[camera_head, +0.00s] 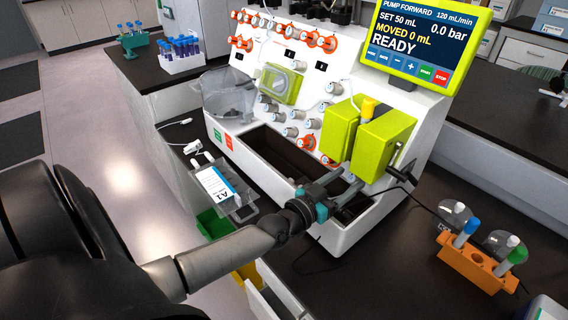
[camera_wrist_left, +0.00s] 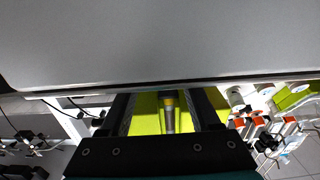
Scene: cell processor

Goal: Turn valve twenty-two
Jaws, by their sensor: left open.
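The cell processor (camera_head: 225,112) is a white machine with several valve knobs on its front. One group of grey-white valve knobs (camera_head: 290,131) is at the middle, with orange valves (camera_head: 320,40) along the top. I cannot read which is valve twenty-two. My left gripper (camera_head: 348,180) is open in front of the machine's lower right, below the lime-green pump block (camera_head: 385,143). Nothing is visibly held. The right gripper is not in view.
The screen (camera_head: 425,38) reads READY. A clear bowl (camera_head: 228,98) is on the machine's left. A labelled bag (camera_head: 213,183) lies left of the machine. An orange tube rack (camera_head: 470,263) stands on the dark bench at right. The machine's front trough wall (camera_head: 290,203) is close to my gripper.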

